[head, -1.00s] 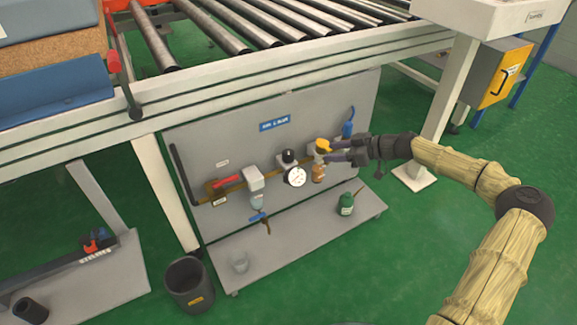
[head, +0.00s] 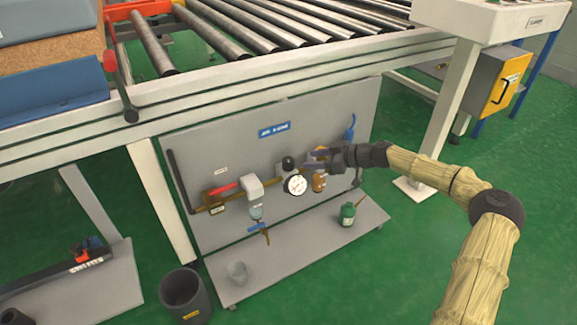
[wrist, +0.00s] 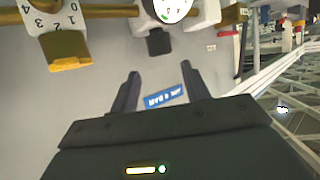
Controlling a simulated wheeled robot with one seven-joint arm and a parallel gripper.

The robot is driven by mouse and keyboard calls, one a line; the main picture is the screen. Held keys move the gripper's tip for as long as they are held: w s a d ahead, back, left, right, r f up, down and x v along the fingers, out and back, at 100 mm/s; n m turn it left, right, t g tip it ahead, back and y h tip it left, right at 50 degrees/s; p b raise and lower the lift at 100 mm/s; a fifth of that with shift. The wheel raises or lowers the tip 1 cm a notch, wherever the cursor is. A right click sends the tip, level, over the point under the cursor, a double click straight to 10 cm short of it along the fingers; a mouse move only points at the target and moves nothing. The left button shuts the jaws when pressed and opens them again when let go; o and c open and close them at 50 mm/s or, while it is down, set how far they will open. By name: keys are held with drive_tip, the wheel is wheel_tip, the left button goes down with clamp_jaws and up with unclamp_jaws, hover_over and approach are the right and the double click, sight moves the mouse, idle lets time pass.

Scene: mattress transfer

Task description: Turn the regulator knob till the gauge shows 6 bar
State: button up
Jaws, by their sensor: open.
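The regulator's black knob (head: 288,163) sits on top of the regulator on the grey panel, with the white round gauge (head: 296,185) just below it. The gauge reading is too small to tell. My gripper (head: 309,160) is open and points left, just right of the knob and apart from it. In the wrist view, which is upside down, the knob (wrist: 158,42) lies beyond my open fingertips (wrist: 161,74), roughly in line with the gap between them. The gauge (wrist: 170,8) is cut off at the top edge there.
A filter (head: 254,188) and red lever (head: 224,189) are to the left. A green bottle (head: 347,214) stands on the shelf below.

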sight(291, 160)
drive_tip(key=b+x, duration=0.3)
drive_tip(key=x, duration=0.5)
drive_tip(key=shift+w+a+f+b, duration=0.1)
drive_tip(key=shift+a+f+b, duration=0.2)
drive_tip(key=shift+f, duration=0.05)
drive_tip(key=shift+w+a, duration=0.15)
drive_tip(key=shift+a, duration=0.3)
drive_tip(key=c, duration=0.7)
